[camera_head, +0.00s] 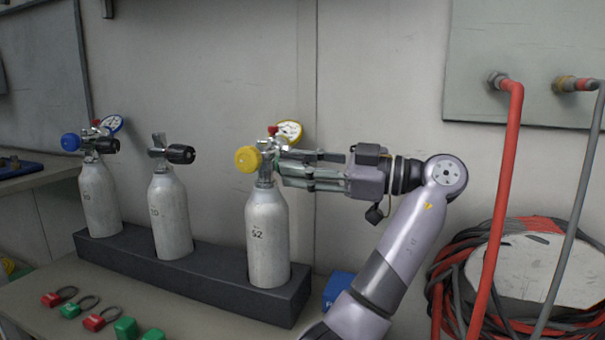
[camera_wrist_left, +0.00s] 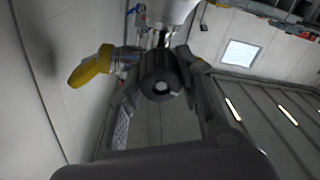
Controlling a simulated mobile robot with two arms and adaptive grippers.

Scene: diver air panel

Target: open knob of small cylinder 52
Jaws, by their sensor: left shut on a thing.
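Small cylinder 52 (camera_head: 267,235) is a white bottle with "52" on it, upright at the right end of a dark rack. Its valve carries a yellow regulator cap (camera_head: 248,159) on the left and a gauge (camera_head: 290,131) behind. My left gripper (camera_head: 284,168) reaches the valve from the right, its fingers level. In the left wrist view the gripper (camera_wrist_left: 160,85) is shut on the black ribbed knob (camera_wrist_left: 160,82), one finger on each side. In the head view the fingers hide most of the knob. My right gripper is not in view.
Two other white cylinders, a middle one (camera_head: 170,215) and a left one (camera_head: 100,200), stand in the rack (camera_head: 190,275). Red and green tags (camera_head: 95,320) lie on the bench in front. A wall is close behind. Red and grey hoses (camera_head: 505,200) hang at right.

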